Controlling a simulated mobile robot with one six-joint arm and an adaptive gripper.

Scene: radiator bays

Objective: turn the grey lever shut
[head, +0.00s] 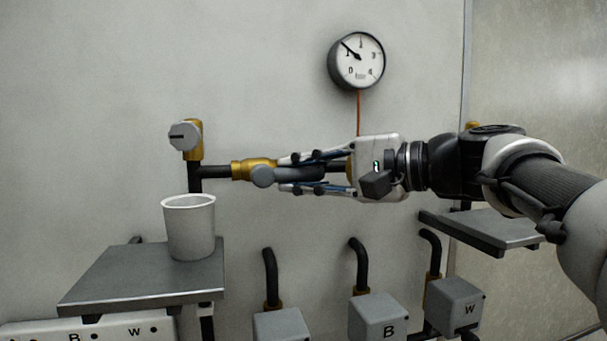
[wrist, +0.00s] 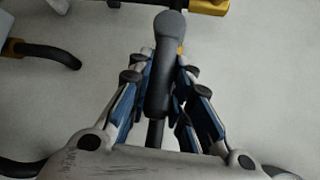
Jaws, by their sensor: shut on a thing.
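The grey lever (head: 263,177) sits on a brass valve (head: 241,170) in a dark pipe on the wall. It lies about level, its round hub at the left and its handle reaching right, roughly along the pipe. My gripper (head: 285,174) comes in from the right, with one finger above and one below the handle, and is shut on it. In the wrist view the grey lever (wrist: 167,32) runs lengthwise between the two fingers of my gripper (wrist: 163,72). The handle's far end is partly hidden by the fingers.
A round gauge (head: 357,61) hangs above. A brass valve with a grey round knob (head: 184,136) is at the left. A white cup (head: 188,228) stands on a metal shelf (head: 120,276) below it. Grey boxes (head: 378,318) are low down. Another shelf (head: 485,229) lies under my arm.

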